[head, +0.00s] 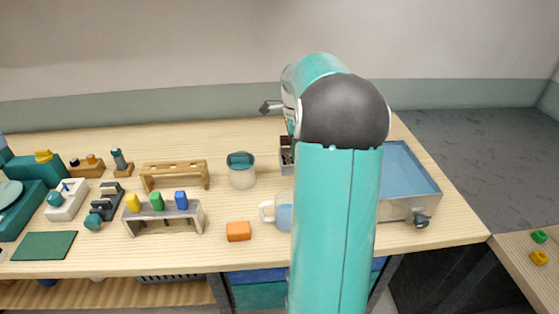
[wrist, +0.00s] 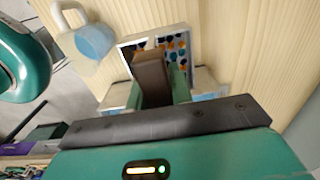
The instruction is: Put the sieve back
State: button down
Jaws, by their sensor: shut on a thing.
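In the wrist view, my gripper (wrist: 162,88) is shut on a brown upright bar (wrist: 150,72), which looks like the handle of the sieve. Beyond the bar is a pale square frame (wrist: 127,46) with dark blue and orange pieces inside. I cannot tell whether the frame is part of the sieve or a box under it. In the head view, a small grey box (head: 284,163) with dark contents shows beside my arm, partly hidden by it. My arm hides my gripper in the head view.
A glass mug (head: 284,214) stands close by; it also shows in the wrist view (wrist: 92,42). A blue-lined basin (head: 411,168) is on the right. A lidded jar (head: 241,172), an orange block (head: 238,231) and a wooden rack (head: 174,170) stand left. Bare tabletop lies between them.

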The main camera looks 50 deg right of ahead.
jog(key=shift+w+d+f, duration=0.35)
jog(key=shift+w+f, duration=1)
jog(key=shift+f, duration=0.4)
jog(key=shift+w+d+f, duration=0.3)
jog(key=shift+w+f, duration=1.1)
jog(key=shift+f, duration=0.35)
jog(key=shift+w+d+f, duration=0.35)
jog(key=shift+w+f, duration=1)
jog(key=shift+f, duration=0.4)
jog(key=c, duration=1.3)
grip_release()
jog(key=shift+f, duration=0.15)
jog(key=shift+o, duration=0.2)
